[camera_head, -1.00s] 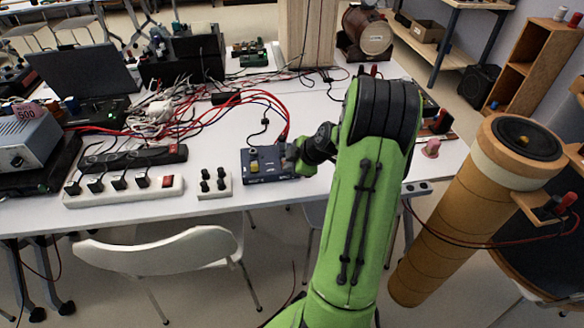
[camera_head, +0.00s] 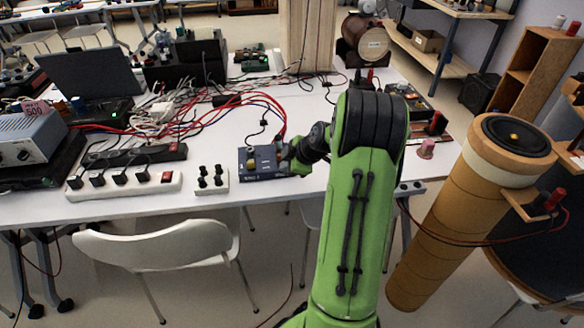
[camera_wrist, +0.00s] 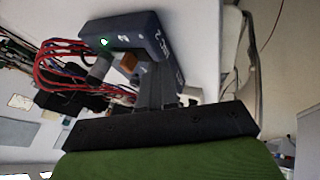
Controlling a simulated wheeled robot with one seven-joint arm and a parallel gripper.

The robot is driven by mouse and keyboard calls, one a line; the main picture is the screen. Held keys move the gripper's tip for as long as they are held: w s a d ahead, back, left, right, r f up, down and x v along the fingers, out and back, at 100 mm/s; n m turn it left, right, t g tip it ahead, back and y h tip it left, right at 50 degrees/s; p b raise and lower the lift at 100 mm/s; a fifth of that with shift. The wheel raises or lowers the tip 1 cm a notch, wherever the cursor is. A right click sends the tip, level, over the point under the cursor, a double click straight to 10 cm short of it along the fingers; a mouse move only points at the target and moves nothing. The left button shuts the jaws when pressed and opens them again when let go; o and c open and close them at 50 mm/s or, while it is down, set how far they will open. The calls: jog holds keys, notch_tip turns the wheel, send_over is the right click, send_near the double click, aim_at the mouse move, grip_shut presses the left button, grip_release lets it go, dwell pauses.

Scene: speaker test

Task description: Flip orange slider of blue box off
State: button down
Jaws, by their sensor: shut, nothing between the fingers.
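The dark blue box (camera_head: 264,174) lies on the white table near its front edge. It also shows at the top of the wrist view (camera_wrist: 148,24). An orange slider (camera_wrist: 128,62) sticks out from the box in the wrist view. In the head view a small yellow-orange part (camera_head: 251,164) shows on the box. My gripper (camera_head: 284,154) is shut and empty at the right side of the box. In the wrist view its fingers (camera_wrist: 150,78) are close beside the slider; I cannot tell whether they touch it. My gripper hides part of the box's right end.
Red and blue cables (camera_head: 262,100) run behind the box. A small white switch block (camera_head: 211,180) and a white power strip (camera_head: 125,186) lie to its left. A white chair (camera_head: 160,245) stands in front of the table. A large brown cylinder (camera_head: 455,220) stands at the right.

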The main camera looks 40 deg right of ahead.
jog(key=p+v, duration=0.3)
jog(key=v, duration=0.7)
jog(key=shift+a, duration=0.2)
jog(key=shift+s+f, duration=0.1)
jog(key=s+a+r+m+g, duration=0.15)
jog(key=a+r, duration=0.25)
jog(key=a, duration=0.4)
jog(key=s+a+r+m, duration=0.15)
jog(key=a+r, duration=0.25)
jog(key=a, duration=0.5)
jog(key=s+a+r+m, duration=0.1)
jog(key=s+a+m, duration=0.2)
jog(key=s+a, duration=0.35)
jog(key=s+a+m, duration=0.4)
jog(key=s, duration=0.5)
notch_tip(320, 180, up, 14)
jog(key=p, duration=1.3)
jog(key=shift+w+h, duration=0.3)
jog(key=shift+w, duration=0.15)
